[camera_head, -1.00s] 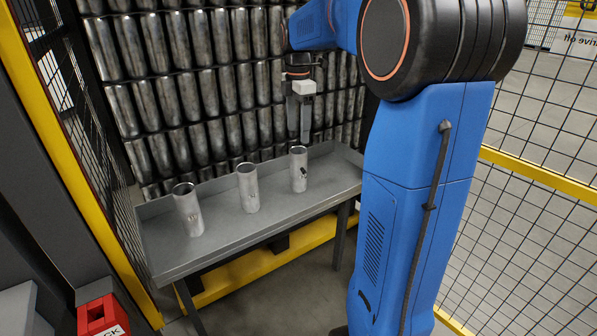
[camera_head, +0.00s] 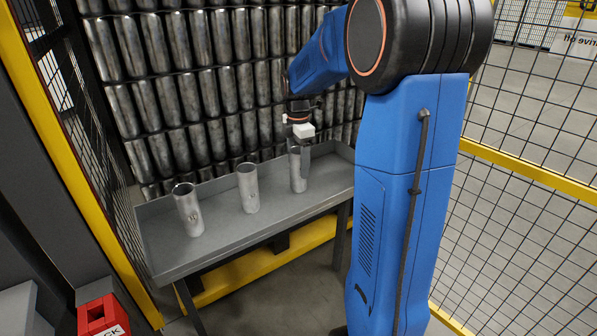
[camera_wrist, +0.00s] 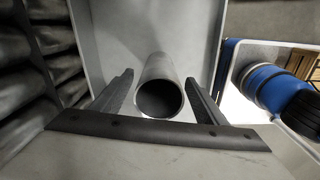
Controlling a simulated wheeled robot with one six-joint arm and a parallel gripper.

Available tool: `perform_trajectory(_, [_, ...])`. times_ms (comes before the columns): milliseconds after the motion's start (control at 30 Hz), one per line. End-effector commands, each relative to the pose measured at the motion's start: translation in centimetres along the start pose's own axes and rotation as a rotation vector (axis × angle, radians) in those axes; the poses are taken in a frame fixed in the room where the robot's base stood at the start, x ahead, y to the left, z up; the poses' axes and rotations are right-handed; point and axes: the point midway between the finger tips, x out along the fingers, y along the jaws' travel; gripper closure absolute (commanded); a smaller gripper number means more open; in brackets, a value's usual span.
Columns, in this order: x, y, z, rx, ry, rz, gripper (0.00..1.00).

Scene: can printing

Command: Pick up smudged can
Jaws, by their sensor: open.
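Three silver cans stand upright on a grey metal table (camera_head: 235,235). The rightmost can (camera_head: 298,185) showed a dark smudge in the earlier head view; that mark is now hidden. My gripper (camera_head: 300,170) is lowered over this can, pointing down. In the wrist view the open-topped can (camera_wrist: 160,98) lies between the two spread fingers of my gripper (camera_wrist: 160,80), with a visible gap on each side. The middle can (camera_head: 249,190) and the left can (camera_head: 188,212) each carry a small mark on the front.
A wall of stacked cans (camera_head: 190,95) rises right behind the table. The table has a raised rim. Yellow-framed mesh fencing (camera_head: 520,175) stands to the right, with another fence at the left. A red box (camera_head: 100,315) sits at the lower left.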

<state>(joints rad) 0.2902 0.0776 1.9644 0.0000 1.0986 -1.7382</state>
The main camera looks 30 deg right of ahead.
Motion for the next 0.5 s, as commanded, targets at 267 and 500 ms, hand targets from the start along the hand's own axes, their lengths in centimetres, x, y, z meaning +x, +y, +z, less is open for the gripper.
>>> perform_trajectory(267, [3.7,0.1,0.1,0.0,0.0,-0.003,0.33])
perform_trajectory(500, [4.7,0.1,0.1,0.0,0.0,-0.001,0.33])
